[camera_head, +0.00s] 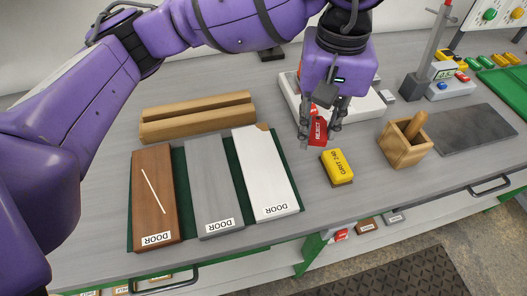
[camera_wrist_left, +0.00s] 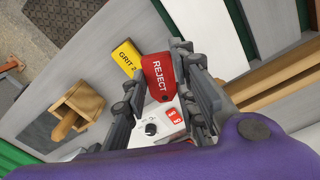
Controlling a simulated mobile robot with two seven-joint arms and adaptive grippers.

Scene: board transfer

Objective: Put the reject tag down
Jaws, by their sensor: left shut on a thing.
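My left gripper (camera_head: 319,136) hangs pointing down over the bench, right of the boards and behind the yellow block. It is shut on the red reject tag (camera_head: 318,131), whose white lettering faces up between the fingers. The tag also shows in the left wrist view (camera_wrist_left: 158,76), gripped at its sides. Whether the tag touches the surface below cannot be told. Three boards labelled DOOR lie side by side on a dark green mat (camera_head: 180,177): a brown one (camera_head: 154,205) with a pale scratch, a grey one (camera_head: 209,180), and a white one (camera_head: 264,175) with a damaged far corner.
A yellow grit block (camera_head: 337,165) lies just in front of the gripper. A wooden box (camera_head: 403,150) and dark slab (camera_head: 465,130) are to the right. A white device (camera_head: 365,107) sits behind the gripper. Cardboard-coloured rails (camera_head: 196,118) lie behind the boards. Bare bench lies around the block.

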